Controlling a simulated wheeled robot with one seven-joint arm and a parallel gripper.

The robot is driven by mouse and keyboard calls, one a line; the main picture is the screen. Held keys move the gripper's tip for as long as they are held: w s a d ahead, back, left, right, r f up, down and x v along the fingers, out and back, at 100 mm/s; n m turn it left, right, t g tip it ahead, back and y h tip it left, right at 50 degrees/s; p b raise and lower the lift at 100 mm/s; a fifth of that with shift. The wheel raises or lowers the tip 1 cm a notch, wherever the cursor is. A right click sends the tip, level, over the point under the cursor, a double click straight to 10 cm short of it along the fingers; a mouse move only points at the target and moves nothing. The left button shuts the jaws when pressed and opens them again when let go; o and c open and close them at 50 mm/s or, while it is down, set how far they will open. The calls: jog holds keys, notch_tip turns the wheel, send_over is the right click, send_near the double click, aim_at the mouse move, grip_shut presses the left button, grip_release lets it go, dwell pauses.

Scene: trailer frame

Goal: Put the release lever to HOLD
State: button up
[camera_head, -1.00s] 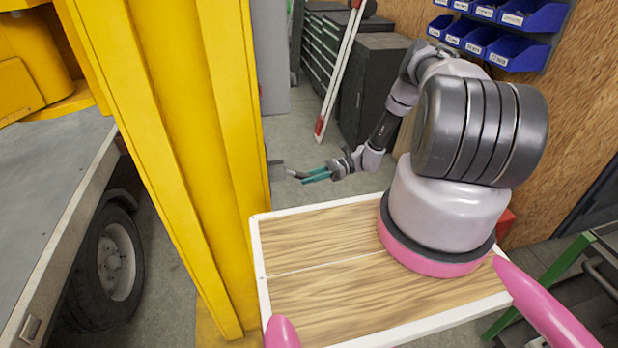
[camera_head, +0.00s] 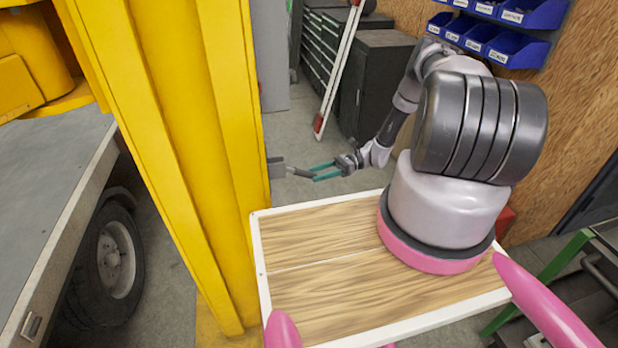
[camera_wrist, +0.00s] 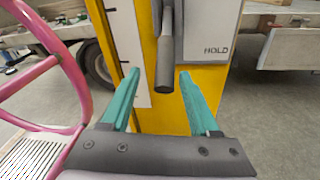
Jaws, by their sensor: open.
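The release lever is a dark grey bar with a rounded grip (camera_wrist: 164,62). In the head view the lever (camera_head: 300,173) sticks out to the right from the yellow post. My gripper (camera_wrist: 158,80) is open, with teal fingers on either side of the lever's lower end in the wrist view. No contact shows. In the head view the gripper (camera_head: 322,171) is at the lever's free end.
The yellow post (camera_head: 185,130) stands left of the lever, with the trailer bed (camera_head: 45,180) and a wheel (camera_head: 112,260) beyond. A dark cabinet (camera_head: 375,90) and a red-and-white pole (camera_head: 335,75) stand behind. Open floor lies around the gripper.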

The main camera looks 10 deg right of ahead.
jog(key=d, duration=0.6)
jog(key=shift+w+d+r, duration=0.2)
jog(key=shift+d+r, duration=0.1)
jog(key=shift+d, duration=0.1)
